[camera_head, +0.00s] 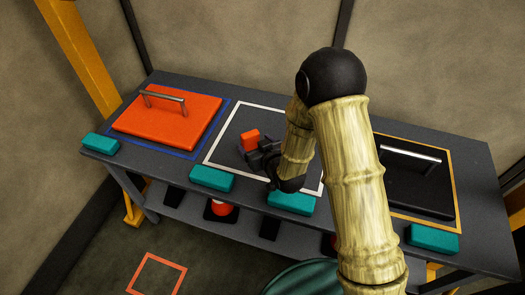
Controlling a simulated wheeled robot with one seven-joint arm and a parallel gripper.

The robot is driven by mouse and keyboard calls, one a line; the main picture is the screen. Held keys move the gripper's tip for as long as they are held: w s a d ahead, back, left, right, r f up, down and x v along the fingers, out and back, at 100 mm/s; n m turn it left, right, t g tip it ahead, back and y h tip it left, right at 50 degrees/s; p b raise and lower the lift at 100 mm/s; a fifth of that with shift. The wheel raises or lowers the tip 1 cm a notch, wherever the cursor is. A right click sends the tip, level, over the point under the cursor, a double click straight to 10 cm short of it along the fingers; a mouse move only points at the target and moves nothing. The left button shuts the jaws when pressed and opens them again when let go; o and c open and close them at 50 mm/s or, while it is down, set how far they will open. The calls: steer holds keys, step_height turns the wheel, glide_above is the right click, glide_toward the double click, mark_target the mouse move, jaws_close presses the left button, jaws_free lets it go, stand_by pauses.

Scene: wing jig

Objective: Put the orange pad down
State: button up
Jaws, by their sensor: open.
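A small orange block (250,138), which looks like the orange pad, is inside the white outline at the middle of the bench. My gripper (257,150) is dark, low over the bench, and open right beside the block. Parts of the gripper overlap the block's lower side, so I cannot tell whether they touch or whether the block rests on the bench. A large flat orange panel (160,124) with a metal handle (164,98) lies inside a blue outline at the left.
A black panel (405,185) with a handle lies inside a yellow outline at the right, partly behind my arm. Several teal blocks, one at the left corner (100,141), line the front edge. The dark bench (232,112) has a lower shelf. An orange square (157,273) marks the floor.

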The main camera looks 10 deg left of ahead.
steer(key=v, duration=0.5)
steer(key=shift+f, duration=0.1)
stand_by(0.7)
